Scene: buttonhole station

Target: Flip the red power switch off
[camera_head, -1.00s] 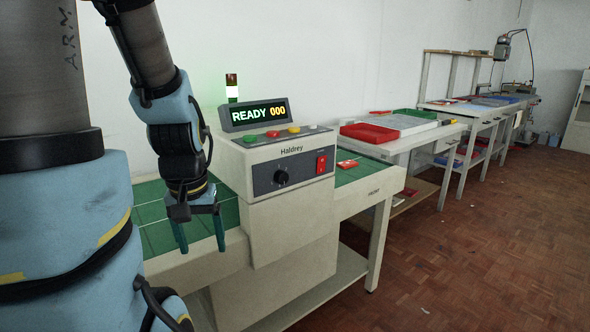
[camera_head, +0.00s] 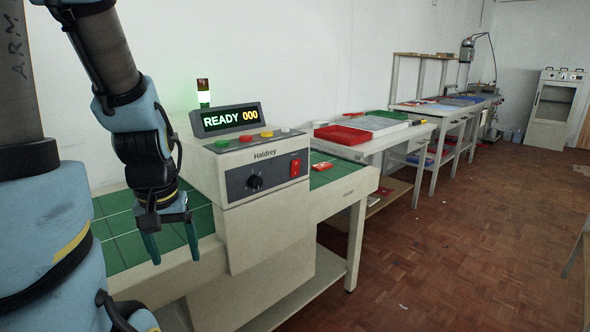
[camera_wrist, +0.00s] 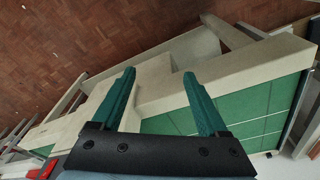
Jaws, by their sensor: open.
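The red power switch (camera_head: 295,168) is on the right part of the dark front panel of the Haldrey machine (camera_head: 270,228). Which way its rocker is tipped is too small to tell. My gripper (camera_head: 174,250) is open and empty, pointing down to the left of the machine, apart from the switch. In the wrist view my green fingers (camera_wrist: 166,92) are spread, with the green work surface and its pale front edge beyond them. The switch is not recognisable there.
A black knob (camera_head: 255,182) sits left of the switch on the panel. Coloured buttons (camera_head: 266,134) are on the machine's top. A red tray (camera_head: 342,134) stands on the table to the right.

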